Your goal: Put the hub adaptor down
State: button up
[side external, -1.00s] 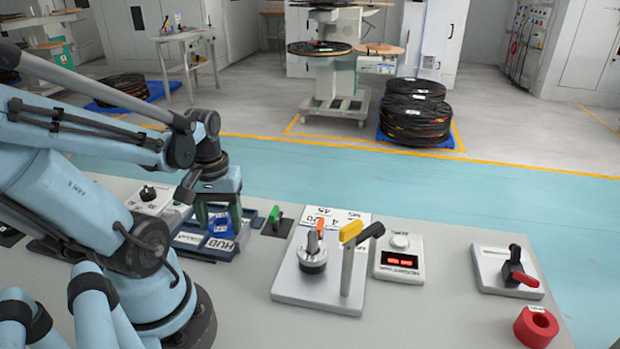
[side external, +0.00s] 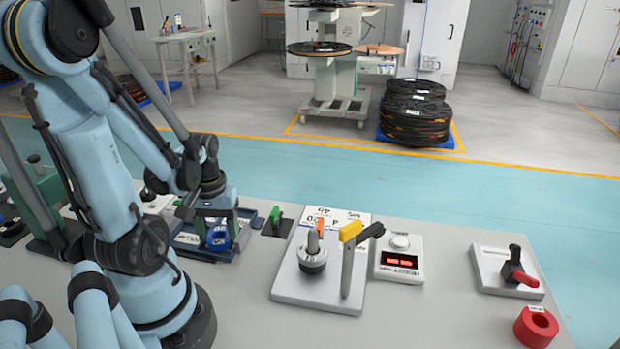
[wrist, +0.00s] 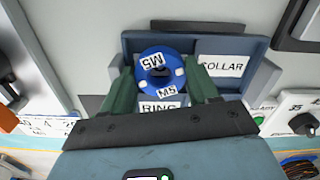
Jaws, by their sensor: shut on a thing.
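The hub adaptor, a blue ring marked M5 (wrist: 152,88), sits between the green fingers of my gripper (wrist: 160,72) in the wrist view. My gripper is shut on it. Below is a dark blue tray (wrist: 150,40) with labels COLLAR (wrist: 222,67) and RING (wrist: 159,107). In the side view the blue adaptor (side external: 217,240) shows low at the tray (side external: 245,217), under my gripper (side external: 217,231). I cannot tell whether it touches the tray floor. The compartment under it is mostly hidden by the adaptor and fingers.
A green-handled piece (side external: 275,217) stands right of the tray. Further right are a grey plate with a yellow-topped post (side external: 350,234), a box with a red display (side external: 400,262), a red-handled switch (side external: 515,270) and a red ring (side external: 536,327). The bench front is bare.

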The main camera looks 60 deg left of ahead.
jog(key=shift+f, duration=0.75)
jog(key=o, duration=0.8)
jog(key=shift+r, duration=6.5)
jog(key=w+d+m+t, duration=0.2)
jog(key=w+d+m, duration=0.1)
jog(key=w+d, duration=0.2)
jog(key=w+d+m+t, duration=0.3)
jog(key=w+d+m, duration=0.1)
jog(key=d, duration=0.1)
jog(key=w+d+r+m+t, duration=0.1)
jog(key=w+d+m+t, duration=0.1)
jog(key=w+d+m, duration=0.2)
jog(key=shift+w+d, duration=0.65)
jog(key=shift+w, duration=0.15)
